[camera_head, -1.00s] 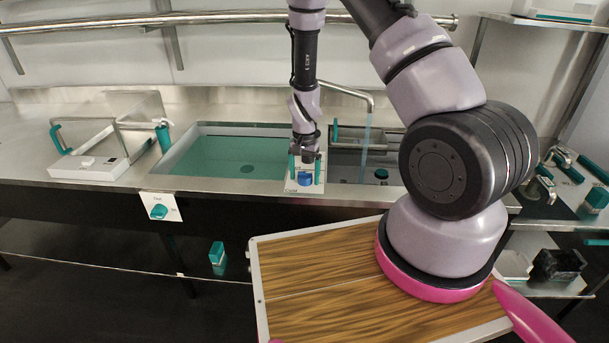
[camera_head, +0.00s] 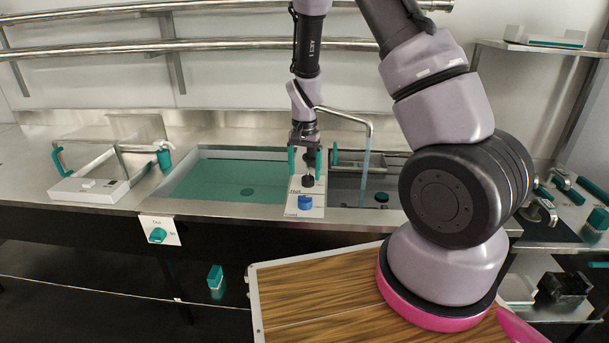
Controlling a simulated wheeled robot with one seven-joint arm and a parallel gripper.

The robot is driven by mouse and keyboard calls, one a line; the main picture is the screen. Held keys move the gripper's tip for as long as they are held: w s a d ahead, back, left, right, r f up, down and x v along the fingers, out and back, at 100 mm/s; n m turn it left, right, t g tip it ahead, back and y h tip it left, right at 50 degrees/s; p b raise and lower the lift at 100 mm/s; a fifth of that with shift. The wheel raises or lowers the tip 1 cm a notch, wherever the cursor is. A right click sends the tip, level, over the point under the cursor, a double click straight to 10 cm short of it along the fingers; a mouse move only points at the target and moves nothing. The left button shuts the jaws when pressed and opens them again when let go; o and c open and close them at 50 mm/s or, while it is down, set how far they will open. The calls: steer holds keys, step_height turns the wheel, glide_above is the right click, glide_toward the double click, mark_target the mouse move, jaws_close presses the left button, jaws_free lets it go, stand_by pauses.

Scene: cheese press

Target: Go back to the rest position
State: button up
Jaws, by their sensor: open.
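My gripper (camera_head: 306,161) hangs from my arm over the divider panel between the two basins. Its two teal fingers are apart, with nothing held between them. Below it on the panel is a blue knob (camera_head: 305,202) marked "Hot" and "Cold", and a small dark knob (camera_head: 307,181) sits just behind it. The fingers are clear of the blue knob.
A curved tap (camera_head: 350,119) runs water into the right basin (camera_head: 350,190). Steel rails cross the wall behind my arm. Another device (camera_head: 548,215) is at the right.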

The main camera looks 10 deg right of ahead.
steer(key=s+d+r+n+t+y, duration=0.1)
steer(key=s+r+t, duration=0.15)
steer(key=r, duration=0.95)
steer(key=s+d+r+t+y, duration=0.15)
steer(key=s+r, duration=0.25)
steer(key=r, duration=0.8)
steer(key=s+d+r+n+t, duration=0.1)
steer(key=s+d+r+t, duration=0.2)
steer(key=s+r, duration=0.9)
steer(key=s, duration=0.3)
steer(key=shift+s+d+r+n, duration=0.15)
steer(key=shift+s+d+n, duration=0.15)
steer(key=shift+s, duration=0.05)
